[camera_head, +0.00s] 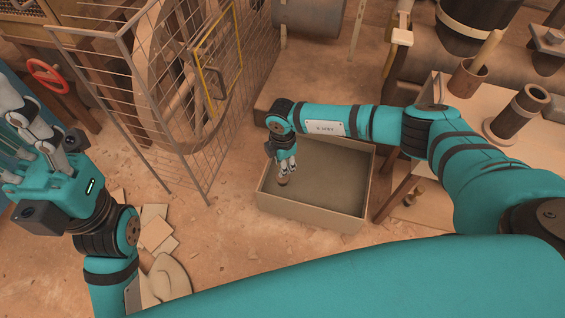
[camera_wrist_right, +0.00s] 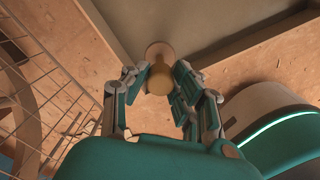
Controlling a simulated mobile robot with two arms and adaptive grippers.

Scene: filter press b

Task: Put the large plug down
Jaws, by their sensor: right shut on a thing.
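The large plug (camera_head: 283,181) is small and brown in the head view, with its upper part hidden by the fingers. In the right wrist view the plug (camera_wrist_right: 158,68) shows as a tan knob with a wider round part behind it. My right gripper (camera_head: 286,170) points down and is shut on the plug, at the left side of a shallow open box (camera_head: 312,214). In the wrist view, the fingers (camera_wrist_right: 159,84) stand on both sides of the plug, near a box corner. I cannot tell whether the plug touches the box floor. My left gripper (camera_head: 28,138) is empty, its fingers spread.
The box is otherwise empty. A wire cage (camera_head: 180,110) stands left of it. A wooden table (camera_head: 490,165) with a dark cylinder (camera_head: 520,112) and a brown cup (camera_head: 467,78) is at the right. Broken flat pieces (camera_head: 160,240) lie on the floor at lower left.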

